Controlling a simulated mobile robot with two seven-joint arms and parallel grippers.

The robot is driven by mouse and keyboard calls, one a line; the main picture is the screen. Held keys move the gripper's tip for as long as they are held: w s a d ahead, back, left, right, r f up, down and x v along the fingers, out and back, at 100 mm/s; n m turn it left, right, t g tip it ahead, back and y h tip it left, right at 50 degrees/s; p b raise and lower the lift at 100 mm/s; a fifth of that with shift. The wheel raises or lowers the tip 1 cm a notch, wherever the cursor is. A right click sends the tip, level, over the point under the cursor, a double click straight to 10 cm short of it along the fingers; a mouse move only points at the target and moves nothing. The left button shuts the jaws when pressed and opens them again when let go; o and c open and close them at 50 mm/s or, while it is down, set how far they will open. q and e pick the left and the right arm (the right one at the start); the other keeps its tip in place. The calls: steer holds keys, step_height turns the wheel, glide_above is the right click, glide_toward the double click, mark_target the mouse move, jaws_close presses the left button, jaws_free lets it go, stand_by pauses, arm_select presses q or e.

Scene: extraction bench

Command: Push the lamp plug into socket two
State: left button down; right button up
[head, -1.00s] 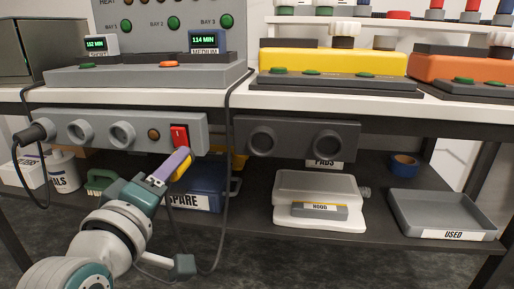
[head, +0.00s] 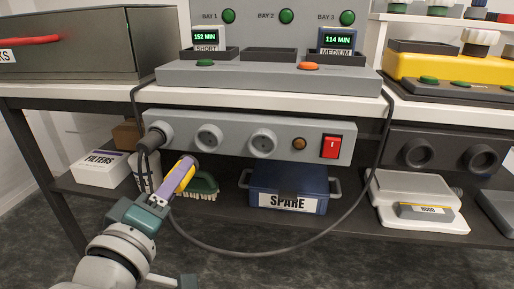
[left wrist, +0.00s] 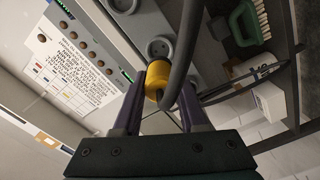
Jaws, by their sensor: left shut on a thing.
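My left gripper (head: 187,170) is shut on a yellow plug (head: 183,181), just below the grey socket strip (head: 235,149). The plug also shows between the purple fingers in the left wrist view (left wrist: 157,78). The strip's left socket holds a black plug (head: 154,138). The middle socket (head: 208,137) and right socket (head: 262,142) are empty. The held plug is apart from the strip in the head view, below and left of the middle socket. In the left wrist view an empty socket (left wrist: 160,47) lies just beyond the plug.
A dark cable (head: 270,252) loops below the strip and up its right side. The strip has a red switch (head: 332,147). A green brush (head: 201,186), a blue SPARE box (head: 288,181) and a FILTERS box (head: 101,168) stand on the lower shelf.

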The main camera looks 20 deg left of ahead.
arm_select(q)
steer(key=shift+d, duration=0.2)
steer(key=shift+r, duration=0.1)
steer(key=shift+w+a, duration=0.2)
steer(key=shift+w, duration=0.4)
steer(key=shift+b+x, duration=1.05)
steer(key=shift+x, duration=0.9)
steer(key=shift+w+a, duration=0.1)
steer(key=shift+w, duration=0.25)
steer(key=shift+b+x, duration=0.7)
steer(key=shift+x, duration=0.75)
